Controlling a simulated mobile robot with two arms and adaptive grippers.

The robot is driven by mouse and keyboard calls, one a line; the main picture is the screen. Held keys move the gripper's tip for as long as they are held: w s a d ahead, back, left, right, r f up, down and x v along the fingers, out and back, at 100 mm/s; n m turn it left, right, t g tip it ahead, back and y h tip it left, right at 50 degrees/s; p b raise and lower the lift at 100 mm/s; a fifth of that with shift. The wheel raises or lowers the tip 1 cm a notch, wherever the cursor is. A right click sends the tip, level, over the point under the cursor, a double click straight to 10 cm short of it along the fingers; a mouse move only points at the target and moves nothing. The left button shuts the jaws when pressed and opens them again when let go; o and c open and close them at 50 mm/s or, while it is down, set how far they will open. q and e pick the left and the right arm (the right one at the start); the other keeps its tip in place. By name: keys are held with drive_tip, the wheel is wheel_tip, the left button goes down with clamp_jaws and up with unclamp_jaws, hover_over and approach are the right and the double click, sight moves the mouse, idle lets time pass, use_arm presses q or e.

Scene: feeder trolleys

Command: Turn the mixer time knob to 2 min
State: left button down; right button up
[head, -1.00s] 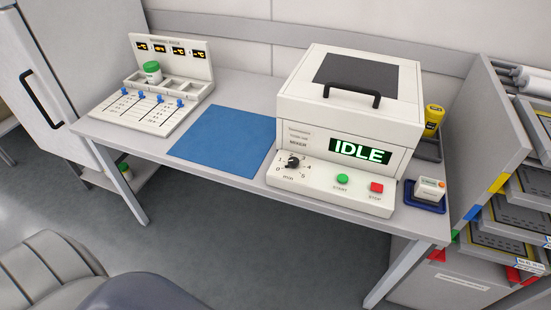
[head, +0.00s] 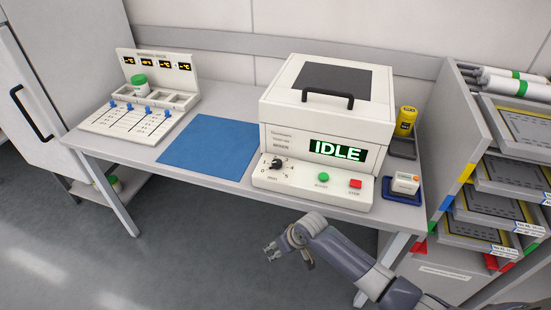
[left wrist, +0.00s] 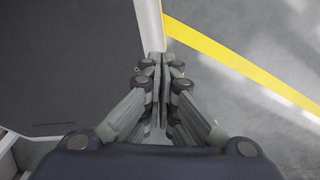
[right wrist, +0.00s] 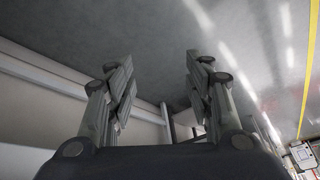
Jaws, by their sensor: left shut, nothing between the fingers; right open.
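The white mixer (head: 325,110) stands on the table with its lid closed and its display reading IDLE in green. Its black time knob (head: 276,165) sits at the left of the front panel, with a printed scale around it; its exact setting is too small to read. My right gripper (head: 270,250) is in front of the table, below and apart from the knob. It is open and empty, as the right wrist view (right wrist: 155,75) also shows. My left gripper (left wrist: 160,62) is shut and empty over the floor, and is out of the head view.
A green start button (head: 323,177) and red stop button (head: 355,184) are right of the knob.

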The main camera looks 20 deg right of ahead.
drive_tip(key=w+a+r+n, duration=0.1)
drive_tip(key=w+r, duration=0.2)
drive_tip(key=r, duration=0.3)
drive_tip(key=w+a+r+n, duration=0.1)
drive_tip(key=w+r, duration=0.1)
drive_tip(key=r, duration=0.5)
wheel_tip(320, 180, up, 19)
drive_tip(key=m, duration=0.1)
hover_over(278, 163)
drive_tip(key=s+d, duration=0.2)
drive_tip(key=s, duration=0.2)
use_arm(q)
drive_tip(key=shift+w+r+p, duration=0.2)
drive_tip(key=shift+w+r, duration=0.05)
drive_tip(key=shift+w, duration=0.25)
drive_tip(key=shift+w+r+p, duration=0.2)
drive_tip(key=shift+w+r, duration=0.05)
drive_tip(key=shift+w, duration=0.25)
use_arm(e)
drive_tip(key=shift+h, duration=0.3)
drive_tip(key=x, duration=1)
drive_tip(key=shift+s+a+f, duration=0.1)
drive_tip(key=shift+f, duration=0.35)
drive_tip(key=c, duration=1.1)
